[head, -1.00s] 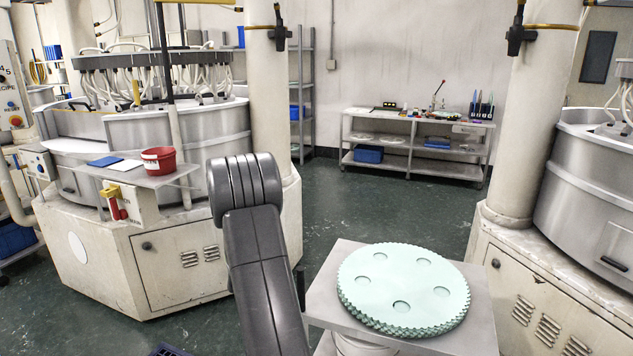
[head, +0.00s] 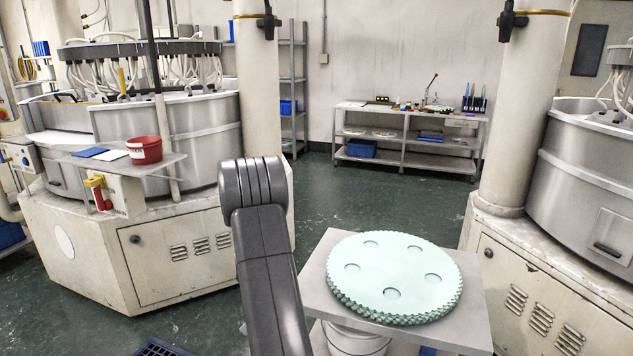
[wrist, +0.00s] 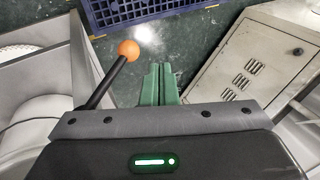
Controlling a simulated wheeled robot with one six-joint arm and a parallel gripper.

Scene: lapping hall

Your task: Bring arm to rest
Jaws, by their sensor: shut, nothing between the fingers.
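My arm rises at the bottom centre of the head view, its dark grey links folded upward left of the pale green discs. In the wrist view my gripper (wrist: 160,85) shows as two green fingers side by side, shut and empty. It points down over the green floor. A dark lever with an orange ball knob (wrist: 128,50) shows just left of the fingers, apart from them. My gripper is not visible in the head view.
Pale green toothed discs (head: 393,275) lie stacked on a grey stand (head: 470,315) close on the right. A blue crate (head: 160,348) sits on the floor; it also shows in the wrist view (wrist: 150,10). Machines flank both sides. Open floor (head: 350,205) leads to a workbench (head: 410,145).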

